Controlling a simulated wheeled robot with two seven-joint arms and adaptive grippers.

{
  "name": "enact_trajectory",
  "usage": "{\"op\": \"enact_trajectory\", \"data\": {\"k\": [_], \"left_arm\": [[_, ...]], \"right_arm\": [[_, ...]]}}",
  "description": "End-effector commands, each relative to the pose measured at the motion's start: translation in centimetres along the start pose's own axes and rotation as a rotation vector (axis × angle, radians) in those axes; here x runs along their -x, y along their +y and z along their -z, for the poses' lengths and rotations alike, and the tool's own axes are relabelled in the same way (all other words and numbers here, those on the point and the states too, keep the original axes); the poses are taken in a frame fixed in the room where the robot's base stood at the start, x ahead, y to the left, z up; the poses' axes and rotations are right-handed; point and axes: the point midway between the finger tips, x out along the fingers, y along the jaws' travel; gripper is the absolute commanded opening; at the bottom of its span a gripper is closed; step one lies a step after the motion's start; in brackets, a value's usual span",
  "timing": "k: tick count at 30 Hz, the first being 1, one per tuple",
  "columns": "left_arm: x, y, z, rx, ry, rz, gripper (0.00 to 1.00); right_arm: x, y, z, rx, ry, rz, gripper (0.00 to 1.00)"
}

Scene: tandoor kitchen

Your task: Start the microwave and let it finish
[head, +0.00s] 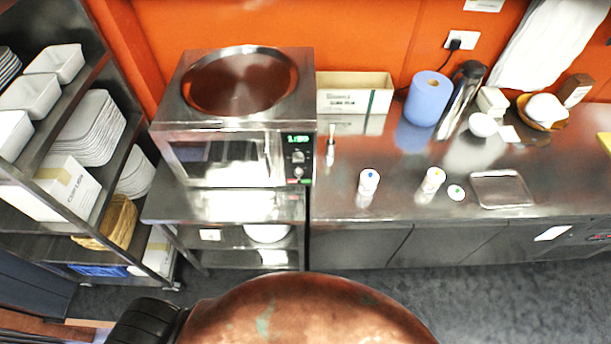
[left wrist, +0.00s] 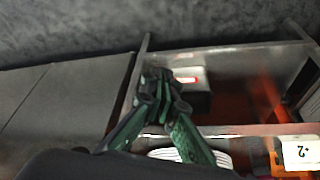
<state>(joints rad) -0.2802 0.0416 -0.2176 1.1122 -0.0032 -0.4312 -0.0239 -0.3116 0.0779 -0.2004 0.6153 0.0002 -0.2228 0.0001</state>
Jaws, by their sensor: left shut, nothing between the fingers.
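The steel microwave (head: 225,160) stands on a metal stand at the left of the counter in the head view. Its door, with a dark window and an upright handle, looks shut. Its control panel (head: 298,158) at the right shows a lit green display, too small to read surely, a dark knob and a small green and red area at the bottom. In the left wrist view my left gripper (left wrist: 160,82) has dark green fingers, closed together and empty, in front of a metal shelf frame. It is not in the head view, nor is my right gripper.
A round steel tray (head: 240,80) lies on top of the microwave. A shelf rack (head: 62,195) with white dishes stands at the left. The counter (head: 400,200) at the right holds a blue paper roll (head: 429,98), small bottles and a metal tray (head: 501,189).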

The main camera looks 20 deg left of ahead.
Motion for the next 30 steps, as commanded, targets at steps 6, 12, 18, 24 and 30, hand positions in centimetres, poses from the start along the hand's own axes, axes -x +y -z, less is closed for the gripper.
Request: {"op": "enact_trajectory", "data": {"k": [6, 12, 18, 24, 30], "left_arm": [[8.1, 1.2, 13.7, -0.01, 0.149, -0.013, 0.0], [15.9, 2.1, 23.8, -0.016, 0.267, -0.022, 0.0], [21.9, 2.6, 29.9, -0.019, 0.348, -0.027, 0.0], [25.6, 3.4, 34.0, -0.024, 0.41, -0.035, 0.0], [25.2, 5.9, 37.8, -0.051, 0.505, -0.06, 0.0]], "right_arm": [[4.8, 0.8, 1.6, 0.005, 0.015, -0.007, 0.65], [8.2, 1.0, 2.9, 0.007, 0.03, -0.008, 0.65], [10.3, 1.0, 3.0, 0.006, 0.029, -0.008, 0.65], [11.6, 0.7, 2.7, 0.004, 0.024, -0.004, 0.65], [11.9, 0.2, 2.5, 0.001, 0.021, 0.001, 0.65]]}}
